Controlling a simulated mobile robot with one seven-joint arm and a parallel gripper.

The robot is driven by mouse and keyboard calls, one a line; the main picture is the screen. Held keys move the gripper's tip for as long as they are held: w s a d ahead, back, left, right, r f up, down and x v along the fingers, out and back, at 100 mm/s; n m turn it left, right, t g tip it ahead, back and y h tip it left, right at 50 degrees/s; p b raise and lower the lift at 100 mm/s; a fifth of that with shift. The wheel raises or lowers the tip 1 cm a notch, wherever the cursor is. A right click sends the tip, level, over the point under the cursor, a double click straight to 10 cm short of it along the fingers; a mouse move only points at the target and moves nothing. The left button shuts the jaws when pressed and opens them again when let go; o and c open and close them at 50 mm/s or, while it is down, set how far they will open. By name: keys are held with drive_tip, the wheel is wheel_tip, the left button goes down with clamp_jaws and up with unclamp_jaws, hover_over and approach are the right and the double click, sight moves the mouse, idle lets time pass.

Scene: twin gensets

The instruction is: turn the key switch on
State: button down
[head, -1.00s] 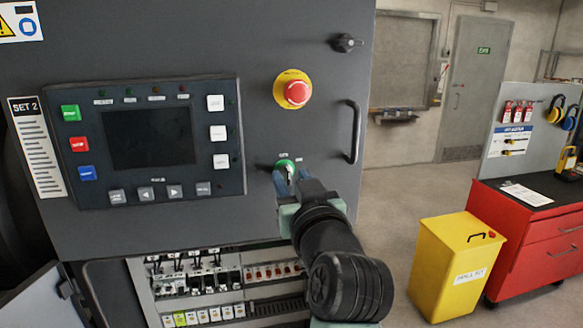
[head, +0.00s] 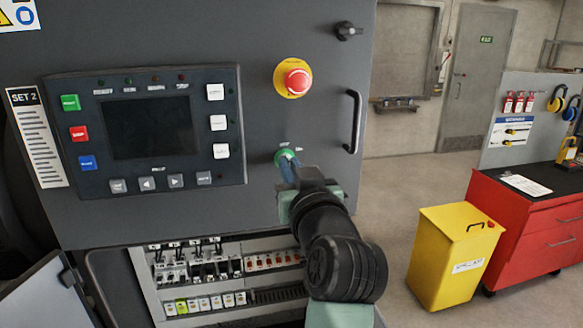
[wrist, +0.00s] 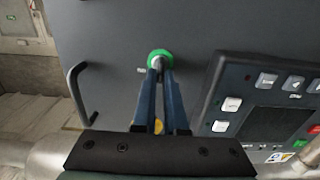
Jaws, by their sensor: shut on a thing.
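The key switch (head: 284,156) has a green collar and sits on the dark grey panel below the red emergency stop button. It also shows in the wrist view (wrist: 160,57), with a pale metal key or barrel at its centre. My gripper (head: 289,163) reaches up to it from the lower right. In the wrist view my gripper's two blue fingers (wrist: 158,72) close on the key at the middle of the collar. The fingers hide much of the key, so its exact angle is hard to tell.
The control unit with screen (head: 150,132) is to the left. A red emergency stop (head: 298,82) on yellow is above. A black door handle (head: 355,127) stands out to the right. An open breaker compartment (head: 205,280) lies below. A yellow bin (head: 452,258) and red cabinet (head: 540,235) stand right.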

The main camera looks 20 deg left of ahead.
drive_tip(key=shift+m, duration=0.4)
drive_tip(key=m+p, duration=0.1)
drive_tip(key=m, duration=0.2)
drive_tip(key=m+p, duration=0.1)
drive_tip(key=m, duration=0.3)
drive_tip(key=m+p, duration=0.1)
drive_tip(key=m, duration=0.3)
drive_tip(key=shift+w+d+f, duration=0.15)
drive_tip(key=shift+d, duration=0.1)
idle(0.4)
drive_tip(key=c, duration=1)
unclamp_jaws()
drive_tip(key=shift+o, duration=0.2)
drive_tip(key=shift+d, duration=0.1)
